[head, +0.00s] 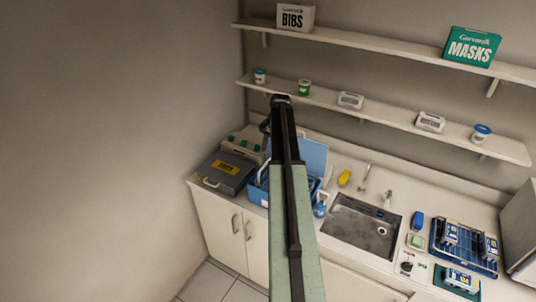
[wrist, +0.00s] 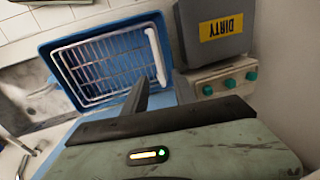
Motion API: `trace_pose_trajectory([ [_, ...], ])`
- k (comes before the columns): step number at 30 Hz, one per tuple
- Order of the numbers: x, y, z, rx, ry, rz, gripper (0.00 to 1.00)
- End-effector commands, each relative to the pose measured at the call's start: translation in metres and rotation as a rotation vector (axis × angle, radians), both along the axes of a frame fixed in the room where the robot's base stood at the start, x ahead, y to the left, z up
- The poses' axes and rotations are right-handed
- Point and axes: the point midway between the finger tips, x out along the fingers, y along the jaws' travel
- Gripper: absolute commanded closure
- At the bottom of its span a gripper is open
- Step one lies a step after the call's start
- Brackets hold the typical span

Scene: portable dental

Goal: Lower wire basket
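The wire basket (wrist: 100,66) shows in the wrist view as a metal grid with a pale rim and a white handle (wrist: 157,55) at its right side. It sits within the outline of a blue tub (wrist: 60,43); how deep it sits I cannot tell. In the head view the tub (head: 258,192) stands on the counter, partly hidden behind my arm, with a light blue lid raised behind it.
A grey case marked DIRTY (wrist: 215,30) and a unit with green knobs (wrist: 222,80) stand beside the tub. The sink (head: 362,226) is to the right, with a blue rack (head: 465,262) beyond. Shelves (head: 385,110) run along the wall above.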

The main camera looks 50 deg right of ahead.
Motion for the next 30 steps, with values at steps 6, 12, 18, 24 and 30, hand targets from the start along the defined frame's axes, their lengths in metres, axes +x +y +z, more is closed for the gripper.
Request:
trace_pose_trajectory([
  [6, 0.005, 0.002, -0.029, -0.001, 0.001, 0.003, 0.67],
  [12, 0.011, 0.003, -0.065, -0.001, 0.001, 0.003, 0.67],
  [18, 0.015, 0.005, -0.079, -0.001, 0.001, 0.004, 0.67],
  [24, 0.016, 0.005, -0.076, -0.001, 0.001, 0.004, 0.67],
  [30, 0.016, 0.006, -0.076, -0.001, 0.001, 0.005, 1.0],
])
